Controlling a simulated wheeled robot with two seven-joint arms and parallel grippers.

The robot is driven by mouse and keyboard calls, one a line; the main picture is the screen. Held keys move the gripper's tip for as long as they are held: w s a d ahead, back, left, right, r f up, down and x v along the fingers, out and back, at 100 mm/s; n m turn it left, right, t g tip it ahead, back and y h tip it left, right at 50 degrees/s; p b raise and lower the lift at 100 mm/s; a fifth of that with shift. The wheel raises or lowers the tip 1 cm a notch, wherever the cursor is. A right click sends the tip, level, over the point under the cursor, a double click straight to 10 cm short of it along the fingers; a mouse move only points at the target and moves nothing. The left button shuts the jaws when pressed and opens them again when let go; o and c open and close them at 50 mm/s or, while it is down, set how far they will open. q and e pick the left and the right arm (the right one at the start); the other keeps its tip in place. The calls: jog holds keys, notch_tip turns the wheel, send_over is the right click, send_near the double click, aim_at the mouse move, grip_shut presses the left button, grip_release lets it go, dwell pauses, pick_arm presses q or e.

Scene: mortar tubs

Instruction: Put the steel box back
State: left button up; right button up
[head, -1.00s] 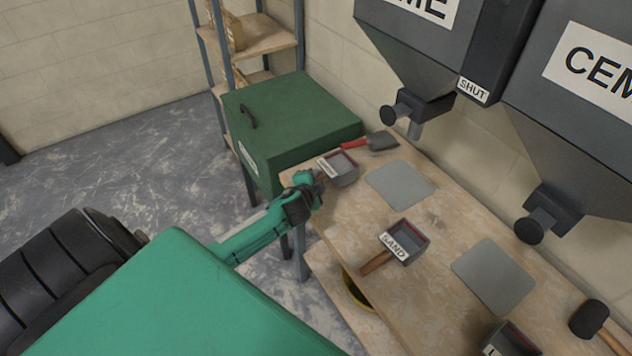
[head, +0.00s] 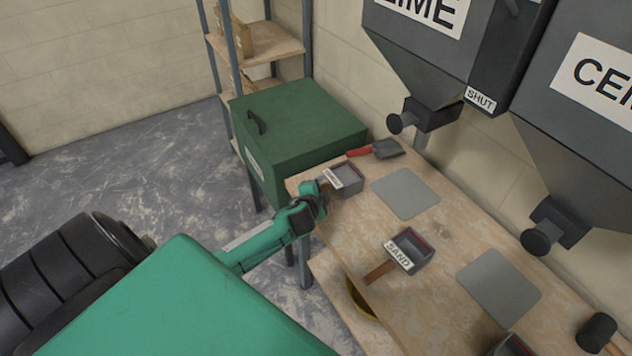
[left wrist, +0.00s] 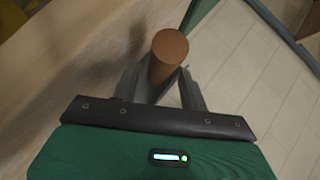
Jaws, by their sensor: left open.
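A small grey steel box (head: 346,179) with a reddish inside and a white label too small to read stands at the bench's far left end. My left gripper (head: 322,190) is at its near side, by its handle. In the left wrist view the round brown end of a wooden handle (left wrist: 168,47) stands between the open fingers (left wrist: 165,85) of my left gripper. Whether the fingers touch it, I cannot tell. A second steel box (head: 418,254), labelled SAND, has its wooden handle towards the bench's front edge. A third box (head: 515,346) is cut off at the bottom. My right gripper is out of view.
The wooden bench (head: 345,235) carries grey plates (head: 405,193), a red-handled scoop (head: 386,149) and a black mallet (head: 596,331). A green chest (head: 305,125) adjoins its far left end. Grey hoppers with spouts (head: 430,113) overhang the back.

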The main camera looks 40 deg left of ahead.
pick_arm(q)
jog(key=b+v, duration=0.1)
jog(key=v, duration=1)
jog(key=shift+s, duration=0.35)
jog(key=shift+d, duration=0.1)
jog(key=s+d+n+g+h, duration=0.1)
jog(key=s+d+n+g, duration=0.15)
jog(key=s+d, duration=0.4)
jog(key=s+d+n+g+h, duration=0.2)
jog(key=s+d+g, duration=0.15)
jog(key=s, duration=0.65)
jog(key=s+d+n+g+h, duration=0.1)
jog(key=s+d+n+g, duration=0.2)
jog(key=s+d, duration=0.35)
notch_tip(320, 180, down, 31)
jog(key=s+a+g, duration=0.1)
jog(key=a+g, duration=0.1)
jog(key=s+a+f, duration=0.3)
jog(key=s+f, duration=1.6)
jog(key=f, duration=0.1)
jog(key=shift+s+g, duration=0.35)
jog(key=shift+g, duration=0.05)
